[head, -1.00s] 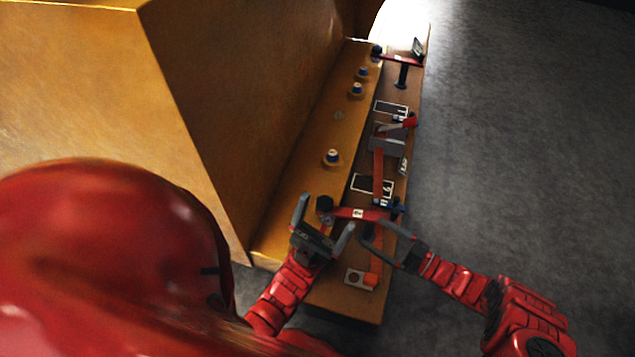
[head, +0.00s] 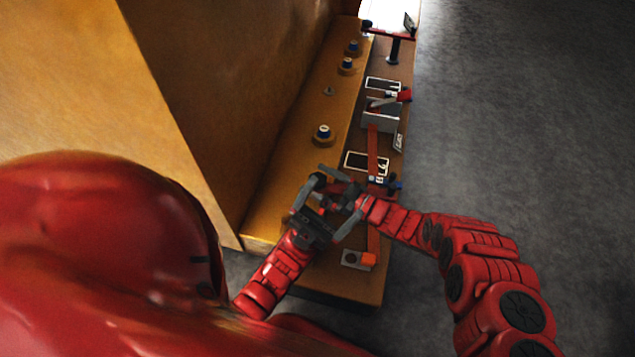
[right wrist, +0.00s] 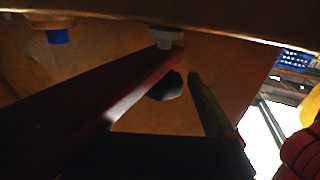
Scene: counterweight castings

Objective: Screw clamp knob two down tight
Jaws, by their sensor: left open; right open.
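The near clamp's knob is mostly hidden behind my grippers in the head view. In the right wrist view a dark faceted knob (right wrist: 166,86) shows beside a dark red bar (right wrist: 100,90), with a pale grey round piece (right wrist: 166,37) above it. My right gripper (head: 322,188) is open and reaches across the clamp from the right. One of its fingers (right wrist: 205,105) stands just right of the knob, apart from it; the other cannot be made out. My left gripper (head: 337,202) is open, close to the right one and overlapping it in the head view. Contact between them cannot be told.
A grey block with a red handle (head: 380,118) and a far clamp post (head: 394,50) stand beyond. An orange button box (head: 358,259) is near. Open floor lies right.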

